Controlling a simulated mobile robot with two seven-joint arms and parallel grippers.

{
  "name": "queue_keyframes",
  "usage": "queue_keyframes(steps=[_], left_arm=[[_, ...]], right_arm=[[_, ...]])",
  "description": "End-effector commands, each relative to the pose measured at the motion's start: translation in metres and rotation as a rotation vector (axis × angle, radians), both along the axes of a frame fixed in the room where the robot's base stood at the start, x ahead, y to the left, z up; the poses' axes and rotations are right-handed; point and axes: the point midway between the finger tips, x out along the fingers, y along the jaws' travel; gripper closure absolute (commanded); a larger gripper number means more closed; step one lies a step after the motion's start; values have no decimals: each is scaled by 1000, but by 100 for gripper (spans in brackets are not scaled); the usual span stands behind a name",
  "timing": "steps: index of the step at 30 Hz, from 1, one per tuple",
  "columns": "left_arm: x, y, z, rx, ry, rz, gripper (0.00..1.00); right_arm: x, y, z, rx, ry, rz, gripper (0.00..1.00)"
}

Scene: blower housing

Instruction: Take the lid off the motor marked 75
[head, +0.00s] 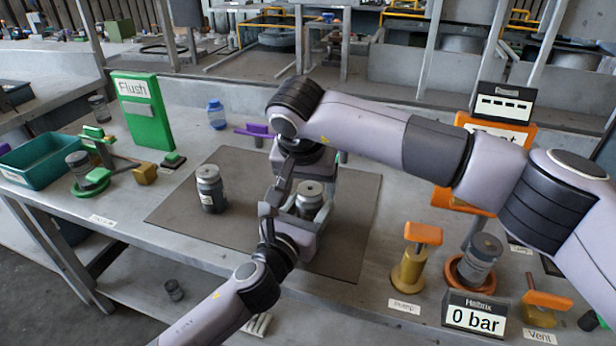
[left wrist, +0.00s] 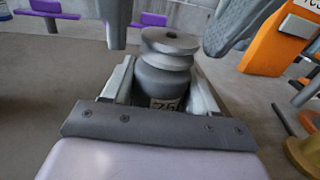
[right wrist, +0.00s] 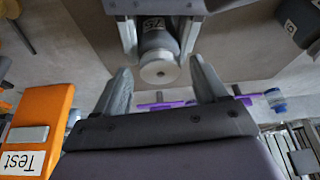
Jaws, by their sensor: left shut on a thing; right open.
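The motor marked 75 (left wrist: 168,84) is a dark grey cylinder with a white label and a lighter round lid (left wrist: 170,42) on top. It stands upright on the dark mat in the head view (head: 306,211). My left gripper (left wrist: 163,88) is shut on its body, one finger on each side. My right gripper (right wrist: 160,68) is open and empty. Its fingertips point at the lid (right wrist: 158,74) from either side, with gaps between. In the head view my right wrist partly hides the space behind the motor.
A similar motor (head: 210,190) stands on the mat (head: 244,240) to the left. Orange-topped fixtures (head: 410,262) and a 0 bar display (head: 473,316) are at the right. A green Flush panel (head: 142,110) and teal bin (head: 42,160) are at the left.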

Motion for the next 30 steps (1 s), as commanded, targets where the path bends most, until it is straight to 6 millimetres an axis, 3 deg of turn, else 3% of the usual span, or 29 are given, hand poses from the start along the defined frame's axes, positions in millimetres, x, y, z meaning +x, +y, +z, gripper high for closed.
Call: queue_keyframes(steps=[5,11,30], left_arm=[[-1,-1,-2,0,3,-2,96],[-1,-1,-2,0,3,-2,96],[-1,-1,-2,1,4,-1,96]], right_arm=[[0,0,0,0,0,0,28],[0,0,0,0,0,0,93],[0,0,1,0,1,0,95]])
